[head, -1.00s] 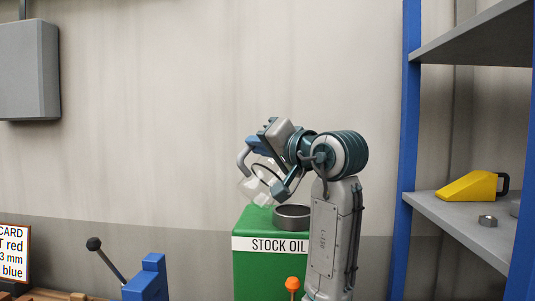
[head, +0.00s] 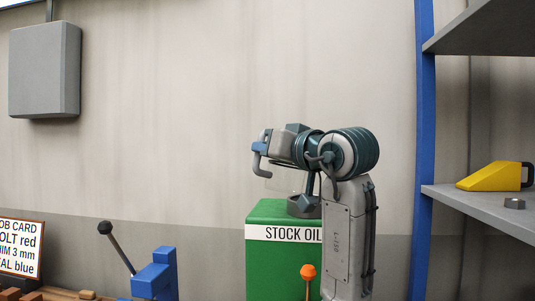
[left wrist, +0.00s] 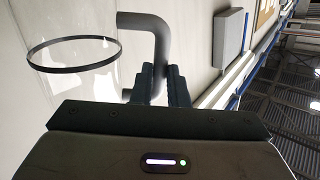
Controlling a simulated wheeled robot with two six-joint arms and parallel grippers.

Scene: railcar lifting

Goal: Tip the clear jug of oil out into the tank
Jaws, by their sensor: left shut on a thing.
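My left gripper (head: 263,148) is shut on the grey handle of the clear jug (head: 285,181). The jug hangs just above the green tank (head: 272,270) labelled STOCK OIL, near the dark round filler rim (head: 303,207) on its top. My arm and the jug's transparency hide its exact tilt. In the left wrist view the jug (left wrist: 75,80) shows clear walls with a black band, and its bent handle (left wrist: 150,25) runs to the fingers (left wrist: 160,85). I see no oil in it. The right gripper is not in view.
A blue shelf rack (head: 425,150) stands at the right, with a yellow wedge-shaped thing (head: 490,177) and a nut (head: 514,203). A blue device with a lever (head: 155,275) and a job card (head: 20,247) are at lower left. An orange knob (head: 307,271) stands before the tank.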

